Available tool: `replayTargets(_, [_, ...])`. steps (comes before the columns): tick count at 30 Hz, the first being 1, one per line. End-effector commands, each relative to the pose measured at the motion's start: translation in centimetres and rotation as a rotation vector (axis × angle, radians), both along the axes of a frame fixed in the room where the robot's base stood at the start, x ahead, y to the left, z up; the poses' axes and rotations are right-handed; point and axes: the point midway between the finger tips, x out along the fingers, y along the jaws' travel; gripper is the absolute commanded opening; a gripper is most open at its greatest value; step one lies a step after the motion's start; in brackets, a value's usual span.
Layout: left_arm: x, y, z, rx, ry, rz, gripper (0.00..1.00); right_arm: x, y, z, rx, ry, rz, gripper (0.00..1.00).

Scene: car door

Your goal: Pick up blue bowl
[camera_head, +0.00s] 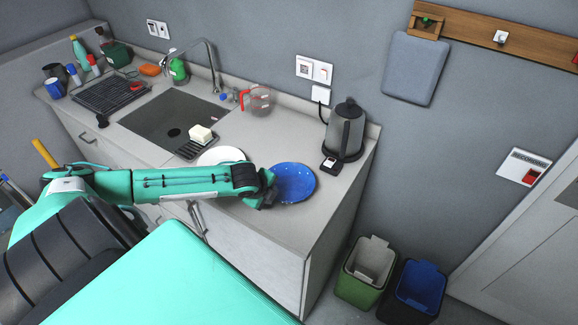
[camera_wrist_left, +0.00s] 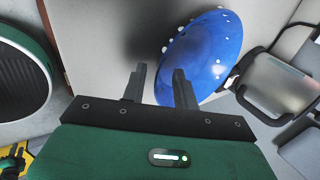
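The blue bowl (camera_head: 295,182) with white spots sits on the countertop near its front edge, right of a white plate (camera_head: 221,155). My left gripper (camera_head: 268,190) is at the bowl's left edge. In the left wrist view, the two dark fingers (camera_wrist_left: 160,78) are apart. The blue bowl (camera_wrist_left: 207,52) shows beyond them, with part of its side in the gap and behind the right finger. I cannot tell whether a finger touches the bowl. My right gripper is not in view.
A kettle (camera_head: 345,130) stands behind and right of the bowl on the countertop (camera_head: 270,225). A clear measuring cup (camera_head: 260,101) is at the back. The sink (camera_head: 170,118) lies left. Two bins (camera_head: 368,268) stand on the floor at right.

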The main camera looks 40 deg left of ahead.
Motion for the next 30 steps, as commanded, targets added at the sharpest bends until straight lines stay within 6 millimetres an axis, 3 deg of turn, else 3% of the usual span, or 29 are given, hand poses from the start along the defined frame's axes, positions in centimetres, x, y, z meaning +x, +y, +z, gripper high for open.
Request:
replayTargets(1, [0.4, 0.0, -0.1, -0.003, 0.0, 0.003, 0.3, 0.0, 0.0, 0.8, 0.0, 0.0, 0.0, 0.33])
replayTargets(6, [1.2, 0.1, -1.8, -0.001, 0.0, 0.002, 0.3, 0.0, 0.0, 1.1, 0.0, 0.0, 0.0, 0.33])
replayTargets(15, [1.4, 0.1, -2.3, 0.001, 0.0, -0.002, 0.3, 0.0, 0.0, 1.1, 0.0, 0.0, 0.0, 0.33])
replayTargets(16, [1.4, 0.1, -2.3, 0.001, 0.0, -0.002, 0.28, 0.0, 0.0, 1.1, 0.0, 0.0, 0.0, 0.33])
replayTargets(20, [1.4, 0.1, -2.3, 0.001, 0.0, -0.001, 0.02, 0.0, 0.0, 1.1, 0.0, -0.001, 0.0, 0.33])
replayTargets(21, [1.4, 0.1, -2.3, 0.001, 0.0, -0.001, 0.0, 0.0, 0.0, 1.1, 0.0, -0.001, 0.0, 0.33])
replayTargets(30, [1.4, 0.1, -2.2, 0.001, -0.002, -0.001, 0.0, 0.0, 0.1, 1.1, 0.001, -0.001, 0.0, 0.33])
